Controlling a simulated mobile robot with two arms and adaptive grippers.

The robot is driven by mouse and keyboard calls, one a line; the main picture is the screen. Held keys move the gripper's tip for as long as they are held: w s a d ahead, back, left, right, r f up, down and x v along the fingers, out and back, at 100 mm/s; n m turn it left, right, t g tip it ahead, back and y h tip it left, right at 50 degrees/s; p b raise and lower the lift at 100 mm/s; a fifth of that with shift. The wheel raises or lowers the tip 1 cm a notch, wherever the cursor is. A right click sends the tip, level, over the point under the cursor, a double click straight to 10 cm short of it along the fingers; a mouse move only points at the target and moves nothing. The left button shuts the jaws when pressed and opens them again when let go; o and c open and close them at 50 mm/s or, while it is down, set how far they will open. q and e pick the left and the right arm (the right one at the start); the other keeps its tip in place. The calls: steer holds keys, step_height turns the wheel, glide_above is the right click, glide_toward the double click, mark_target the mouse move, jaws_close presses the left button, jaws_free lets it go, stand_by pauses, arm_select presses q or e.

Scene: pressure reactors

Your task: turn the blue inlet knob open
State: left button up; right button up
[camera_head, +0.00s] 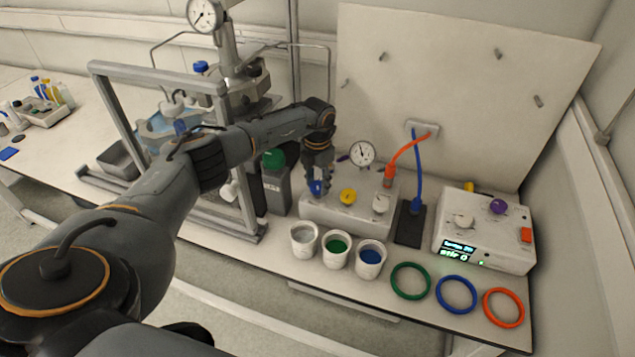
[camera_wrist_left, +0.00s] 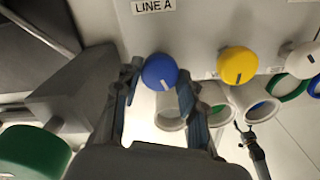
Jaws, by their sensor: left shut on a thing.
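The blue knob (camera_head: 315,188) is at the left end of the front of a white valve box (camera_head: 340,216), left of a yellow knob (camera_head: 348,196) and a white knob (camera_head: 380,204). My left gripper (camera_head: 320,182) reaches down to it from above and is shut on it. In the left wrist view the blue knob (camera_wrist_left: 159,71) sits between the fingers, below a "LINE A" label. Its white mark points down and slightly right. The yellow knob (camera_wrist_left: 237,66) is clear of the fingers.
White cups (camera_head: 304,239) stand in front of the box, with green, blue and orange rings (camera_head: 457,294) to their right. A gauge (camera_head: 361,153) and hoses rise behind. A white control unit (camera_head: 486,235) is at right.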

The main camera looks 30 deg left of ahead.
arm_select(q)
steer(key=n, duration=0.3)
steer(key=shift+n, duration=0.4)
steer(key=n, duration=0.2)
steer(key=shift+n, duration=0.4)
steer(key=n+p, duration=0.1)
steer(key=n, duration=0.3)
steer(key=shift+n+p, duration=0.45)
steer(key=shift+n, duration=1.25)
steer(key=o, duration=1.2)
steer(key=shift+c, duration=0.2)
steer(key=shift+r, duration=0.1)
